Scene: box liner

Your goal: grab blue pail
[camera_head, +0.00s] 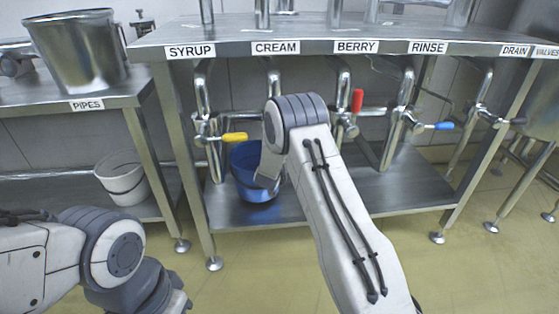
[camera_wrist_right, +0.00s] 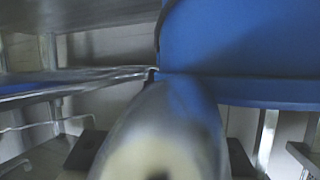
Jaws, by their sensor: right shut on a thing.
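The blue pail (camera_head: 254,188) stands on the lower metal shelf below the SYRUP and CREAM labels, its right side partly hidden by my right arm. My right gripper (camera_head: 268,180) is at the pail's right side, mostly hidden behind my wrist in the head view. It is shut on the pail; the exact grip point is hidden. In the right wrist view the pail (camera_wrist_right: 245,45) fills the upper right, very close, with a dark wire along its left edge. A blurred metallic cylinder covers the lower middle. My left arm shows at lower left, its gripper out of view.
Valves with yellow (camera_head: 235,137), red (camera_head: 357,100) and blue (camera_head: 443,126) handles hang close around my right arm. A white pail (camera_head: 122,178) stands on the left table's lower shelf. A steel pot (camera_head: 80,50) stands above the PIPES label. The shelf right of my arm is clear.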

